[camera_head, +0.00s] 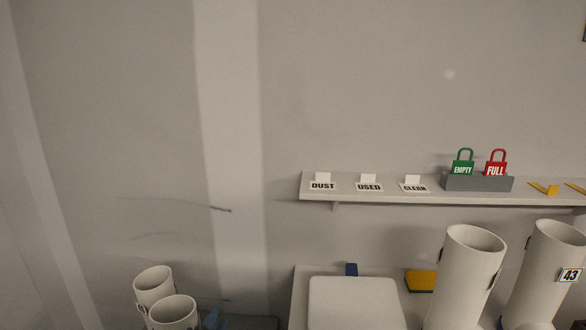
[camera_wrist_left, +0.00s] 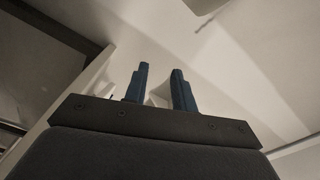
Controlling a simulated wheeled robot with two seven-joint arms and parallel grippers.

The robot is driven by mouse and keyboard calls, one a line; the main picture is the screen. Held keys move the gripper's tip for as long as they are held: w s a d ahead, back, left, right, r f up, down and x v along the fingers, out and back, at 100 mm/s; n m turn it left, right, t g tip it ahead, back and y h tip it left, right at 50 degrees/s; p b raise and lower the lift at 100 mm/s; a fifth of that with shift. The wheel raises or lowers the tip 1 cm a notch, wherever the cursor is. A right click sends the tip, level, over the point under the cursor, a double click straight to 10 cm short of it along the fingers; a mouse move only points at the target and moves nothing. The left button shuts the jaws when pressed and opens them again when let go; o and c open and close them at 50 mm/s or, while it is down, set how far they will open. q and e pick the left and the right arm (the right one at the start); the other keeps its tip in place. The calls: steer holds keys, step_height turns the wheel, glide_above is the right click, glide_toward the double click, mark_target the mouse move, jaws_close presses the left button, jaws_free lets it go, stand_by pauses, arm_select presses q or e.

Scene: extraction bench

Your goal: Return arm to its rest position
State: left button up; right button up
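In the left wrist view my left gripper (camera_wrist_left: 160,70) shows two dark blue fingers standing apart above a dark palm. The gap between them is empty, with pale surfaces behind it. In the head view I cannot clearly make out the left gripper; a small blue-grey shape (camera_head: 212,320) is cut off at the bottom edge, and I cannot tell what it is. My right gripper is in neither view.
A wall shelf (camera_head: 400,192) holds DUST, USED and CLEAN cards and a grey holder (camera_head: 478,184) with green EMPTY and red FULL tags. Below are tall white cylinders (camera_head: 462,280), a pale rounded box (camera_head: 352,300) and a yellow block (camera_head: 420,281). Smaller cylinders (camera_head: 154,288) stand lower left.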

arm_select(q)
steer(key=s+a+f+n+g+y, duration=0.35)
steer(key=s+f+n+g, duration=0.4)
steer(key=s+f, duration=0.5)
steer(key=s+f+n+g+h, duration=0.1)
steer(key=s+f+n+g, duration=0.25)
steer(key=s, duration=0.45)
steer(key=s+f+n+g+h, duration=0.1)
steer(key=s+f+n+g, duration=0.2)
steer(key=s, duration=0.5)
steer(key=s+d+f+m+g, duration=0.1)
steer(key=s+d+f+g, duration=0.1)
steer(key=d+f, duration=0.3)
step_height(320, 180, down, 4)
steer(key=shift+s+d+f+g+h, duration=0.1)
steer(key=shift+s+d+g+h, duration=0.3)
steer(key=shift+s, duration=0.25)
